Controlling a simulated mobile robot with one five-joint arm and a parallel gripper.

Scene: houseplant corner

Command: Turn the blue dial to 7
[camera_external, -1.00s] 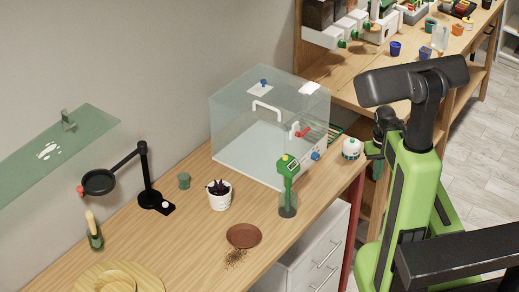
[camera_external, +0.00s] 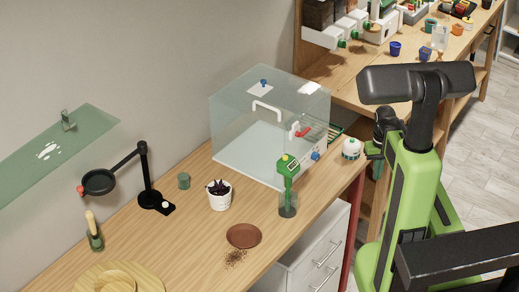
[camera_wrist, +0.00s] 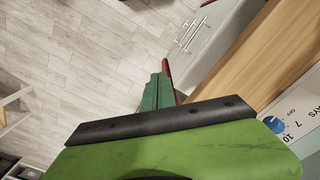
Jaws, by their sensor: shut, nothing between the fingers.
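The blue dial (camera_external: 316,155) is on the white front panel of the clear box on the workbench. It also shows at the right edge of the wrist view (camera_wrist: 272,124), partly behind my green wrist housing. The marks DAYS, OFF, 7 and 10 are beside it; where its pointer stands I cannot tell. My gripper (camera_wrist: 157,90) has its green fingers together and empty. They are apart from the dial, over the floor side of the bench. In the external view my gripper (camera_external: 376,168) hangs beside the bench end, right of the dial, partly hidden by my arm.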

